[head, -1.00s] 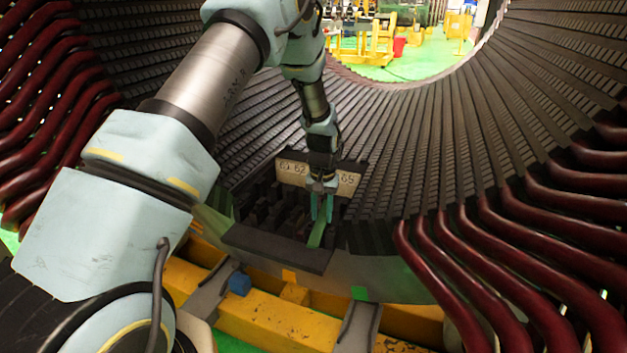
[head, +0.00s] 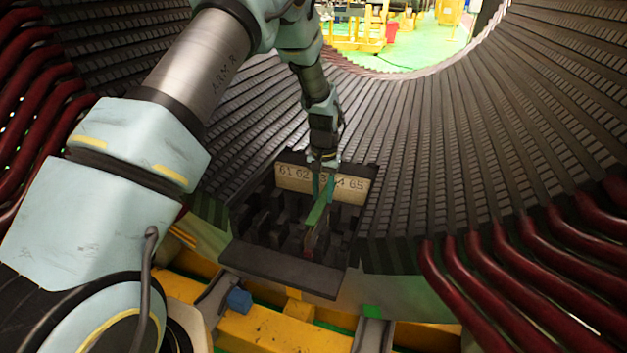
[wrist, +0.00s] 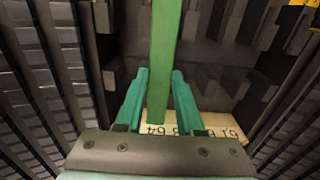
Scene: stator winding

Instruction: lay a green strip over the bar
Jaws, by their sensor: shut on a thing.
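My gripper (head: 322,186) is shut on a green strip (head: 315,214), above the dark slotted block in the stator's lower part. In the wrist view the strip (wrist: 165,50) runs lengthwise between the two green fingers of my gripper (wrist: 161,75). In the head view the strip slants down toward the near side. A small reddish-brown piece (head: 309,242), perhaps the end of the bar, shows below the strip's near end. Most of the bar is hidden, and I cannot tell whether the strip touches it.
The block has a pale label (head: 295,178) with numbers at its back and a flat dark ledge (head: 285,268) in front. Dark red coil bars (head: 500,285) crowd the right side, and more stand at the left. A yellow frame (head: 265,325) lies below.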

